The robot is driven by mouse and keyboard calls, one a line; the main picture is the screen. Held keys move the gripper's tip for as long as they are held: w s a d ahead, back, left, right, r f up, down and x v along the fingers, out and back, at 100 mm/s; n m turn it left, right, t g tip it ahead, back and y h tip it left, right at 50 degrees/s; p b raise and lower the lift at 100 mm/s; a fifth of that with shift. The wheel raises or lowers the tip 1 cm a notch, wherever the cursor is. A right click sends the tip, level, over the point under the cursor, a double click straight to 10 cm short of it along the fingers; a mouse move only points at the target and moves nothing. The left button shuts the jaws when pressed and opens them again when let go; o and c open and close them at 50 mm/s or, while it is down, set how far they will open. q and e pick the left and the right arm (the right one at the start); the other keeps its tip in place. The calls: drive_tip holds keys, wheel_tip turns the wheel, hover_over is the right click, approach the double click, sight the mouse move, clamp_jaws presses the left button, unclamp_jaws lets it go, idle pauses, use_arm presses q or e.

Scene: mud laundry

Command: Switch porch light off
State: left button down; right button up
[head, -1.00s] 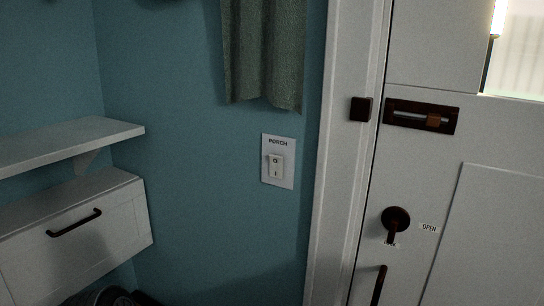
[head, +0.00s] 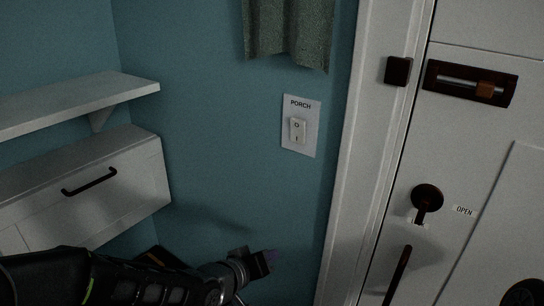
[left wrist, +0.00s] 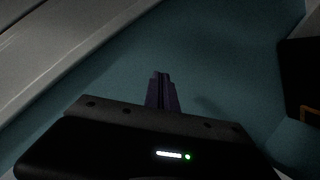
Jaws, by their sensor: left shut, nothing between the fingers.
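The porch light switch is a white rocker (head: 297,130) on a white plate (head: 301,112) labelled PORCH, on the blue wall left of the door frame. The rocker bears an O mark at the top and an I mark at the bottom. My left gripper (head: 270,257) is below the switch plate and a little left of it, apart from it. It is shut and empty; its fingers (left wrist: 162,92) are together in the left wrist view. The switch cannot be made out in the left wrist view. My right gripper is not in view.
A white door with a dark slide bolt (head: 470,83), a dark lever (head: 427,199) and a dark pull handle (head: 398,275) stands at right. A green curtain (head: 290,30) hangs above the switch. A white shelf (head: 80,103) and cabinet (head: 90,190) are at left. Wall around the switch is clear.

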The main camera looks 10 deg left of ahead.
use_arm(q)
drive_tip(key=s+a+r+n+t+h, duration=0.1)
drive_tip(key=s+r+n+t, duration=0.1)
drive_tip(key=r, duration=0.7)
drive_tip(key=s+a+r+n+t, duration=0.1)
drive_tip(key=r+n, duration=0.3)
drive_tip(key=r, duration=0.5)
drive_tip(key=s+a+r+n+t+h, duration=0.1)
drive_tip(key=s+a+r+n+t, duration=0.1)
drive_tip(key=r, duration=0.7)
drive_tip(key=shift+s+r+n+t+h, duration=0.3)
drive_tip(key=shift+s+n+t, duration=0.4)
drive_tip(key=shift+s+n, duration=0.15)
approach(294, 124)
drive_tip(key=x, duration=0.6)
drive_tip(key=shift+w+b, duration=0.25)
drive_tip(key=shift+b, duration=0.1)
